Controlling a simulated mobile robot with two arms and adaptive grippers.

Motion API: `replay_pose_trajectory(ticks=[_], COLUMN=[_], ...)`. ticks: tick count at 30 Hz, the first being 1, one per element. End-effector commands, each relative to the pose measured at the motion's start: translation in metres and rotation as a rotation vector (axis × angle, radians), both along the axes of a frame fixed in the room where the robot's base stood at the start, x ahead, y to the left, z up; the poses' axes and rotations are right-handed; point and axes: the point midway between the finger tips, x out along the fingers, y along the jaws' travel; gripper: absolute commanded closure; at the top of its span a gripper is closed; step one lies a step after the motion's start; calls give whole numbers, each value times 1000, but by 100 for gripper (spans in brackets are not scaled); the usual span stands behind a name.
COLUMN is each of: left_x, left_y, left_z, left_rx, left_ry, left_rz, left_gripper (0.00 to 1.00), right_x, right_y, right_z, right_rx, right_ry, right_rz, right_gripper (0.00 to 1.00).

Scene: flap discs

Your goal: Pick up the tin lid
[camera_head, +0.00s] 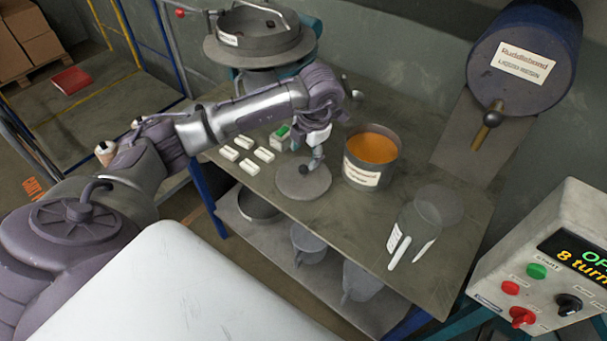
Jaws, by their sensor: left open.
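The tin lid (304,188) is a flat grey disc lying on the bench, with a small dark knob at its middle. It lies left of an open tin (364,176) that has a white label and is filled with orange material. My left gripper (313,164) is open just above the lid, its fingers pointing down beside the knob. I cannot tell whether the fingers touch the lid. My right gripper is not in view.
Several white blocks (249,166) and a small green-and-white item (281,133) lie left of the lid. A control box (545,262) is at the right edge. Bench between is bare.

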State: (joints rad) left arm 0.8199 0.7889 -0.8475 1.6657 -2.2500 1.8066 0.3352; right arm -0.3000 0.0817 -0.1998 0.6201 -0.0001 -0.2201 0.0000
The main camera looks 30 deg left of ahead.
Motion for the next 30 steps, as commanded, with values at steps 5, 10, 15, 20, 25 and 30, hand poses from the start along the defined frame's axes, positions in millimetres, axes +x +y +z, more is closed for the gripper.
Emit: replay_pose_trajectory(ticks=[5,10,15,20,25,30], left_x=[1,3,6,7,8,8], left_y=[2,3,6,8,8,8], left_z=[-14,-30,-57,-67,-67,-67], left_rx=[-1,-2,-1,-1,-1,-1], left_ry=[0,4,4,0,-1,-1], left_rz=[0,-1,0,-1,-2,-2], left_gripper=[41,41,41,41,41,66], right_x=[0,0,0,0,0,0], right_y=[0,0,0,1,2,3], right_z=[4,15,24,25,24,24], right_rx=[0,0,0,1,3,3], right_ry=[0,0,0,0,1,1], right_rz=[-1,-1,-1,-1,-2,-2], right_gripper=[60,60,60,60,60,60])
